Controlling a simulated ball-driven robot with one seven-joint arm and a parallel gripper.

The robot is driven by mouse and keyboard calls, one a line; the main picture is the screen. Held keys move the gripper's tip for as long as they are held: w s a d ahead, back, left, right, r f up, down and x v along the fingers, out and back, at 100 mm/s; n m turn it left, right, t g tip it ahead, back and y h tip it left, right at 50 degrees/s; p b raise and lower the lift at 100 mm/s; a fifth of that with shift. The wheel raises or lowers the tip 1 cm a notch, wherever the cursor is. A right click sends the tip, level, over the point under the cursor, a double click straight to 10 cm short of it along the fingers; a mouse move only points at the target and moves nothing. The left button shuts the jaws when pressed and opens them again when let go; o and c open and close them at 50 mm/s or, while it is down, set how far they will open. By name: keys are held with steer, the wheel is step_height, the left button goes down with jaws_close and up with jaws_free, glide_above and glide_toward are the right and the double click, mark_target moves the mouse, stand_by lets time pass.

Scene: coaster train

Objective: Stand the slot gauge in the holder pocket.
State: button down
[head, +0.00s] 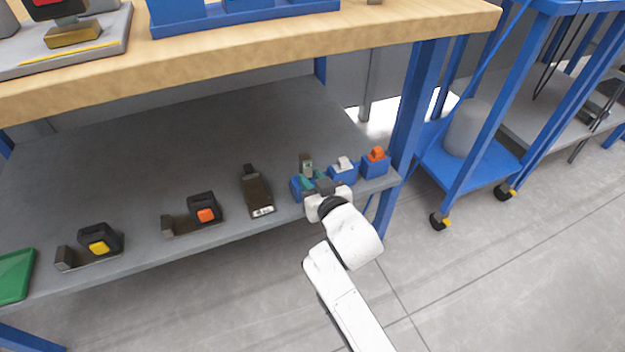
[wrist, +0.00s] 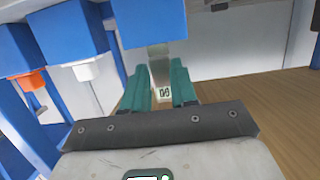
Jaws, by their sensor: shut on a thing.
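The slot gauge (head: 306,161) is a small grey upright piece at the right end of the lower shelf. My gripper (head: 313,181) has teal fingers and is shut on it. In the wrist view, my gripper (wrist: 172,84) has a finger on each side of the grey gauge (wrist: 159,66), which bears a small pale label. A blue holder block (head: 297,190) is at the fingers, partly hidden by them. In the wrist view the holder (wrist: 150,22) lines up with the gauge and meets it in the picture. I cannot tell whether the gauge is seated in its pocket.
Blue blocks with a white piece (head: 343,163) and an orange piece (head: 376,154) stand close on the right. A dark tool (head: 256,192) lies to the left, with orange-marked (head: 204,208) and yellow-marked (head: 100,240) devices beyond. A blue post (head: 410,110) rises beside the shelf end.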

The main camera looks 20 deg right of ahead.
steer(key=shift+f, duration=0.15)
steer(key=c, duration=1.2)
jaws_free()
steer(key=o, duration=0.4)
steer(key=shift+f, duration=0.1)
steer(key=shift+s, duration=0.1)
steer(key=p+v, duration=0.2)
steer(key=v, duration=0.8)
steer(key=shift+s+p, duration=0.3)
steer(key=shift+p, duration=0.1)
